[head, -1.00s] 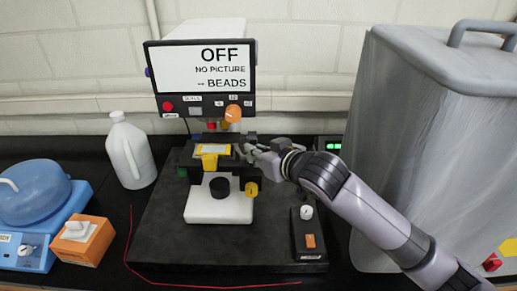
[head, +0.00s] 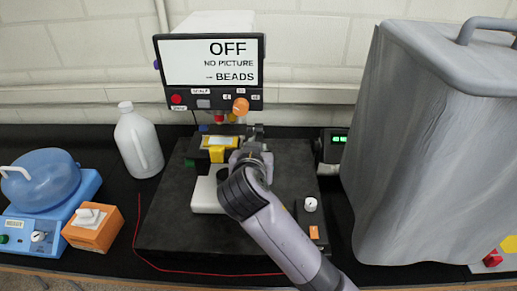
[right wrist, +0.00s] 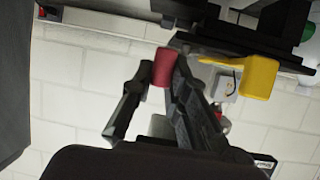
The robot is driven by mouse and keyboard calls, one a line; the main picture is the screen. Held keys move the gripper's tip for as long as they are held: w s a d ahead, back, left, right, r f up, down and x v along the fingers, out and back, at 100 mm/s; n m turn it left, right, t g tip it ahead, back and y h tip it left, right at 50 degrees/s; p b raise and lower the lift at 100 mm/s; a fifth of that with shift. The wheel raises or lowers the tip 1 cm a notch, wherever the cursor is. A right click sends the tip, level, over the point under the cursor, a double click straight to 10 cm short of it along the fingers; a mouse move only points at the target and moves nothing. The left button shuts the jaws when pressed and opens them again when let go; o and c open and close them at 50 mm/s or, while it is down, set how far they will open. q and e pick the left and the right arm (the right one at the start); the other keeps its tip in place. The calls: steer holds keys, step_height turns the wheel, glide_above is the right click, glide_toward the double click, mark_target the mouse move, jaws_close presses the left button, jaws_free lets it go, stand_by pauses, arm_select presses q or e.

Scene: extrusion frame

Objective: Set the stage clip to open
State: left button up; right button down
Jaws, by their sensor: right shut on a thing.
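The microscope stage (head: 196,149) stands under the screen unit, with a pale slide (head: 219,141) and a yellow part (head: 216,155) on it. My right gripper (head: 253,148) is at the stage's right side, its tips partly hidden by my own wrist. In the right wrist view its two fingers (right wrist: 158,88) close on a small red piece (right wrist: 163,66) near their tips. A yellow tab (right wrist: 262,77) hangs apart, right of the fingers. I cannot tell which of these is the stage clip or how it is set. My left gripper is not in view.
A covered grey box (head: 430,150) blocks the right.

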stand_by(0.5)
steer(key=c, duration=1.5)
jaws_free()
steer(key=shift+c, duration=0.2)
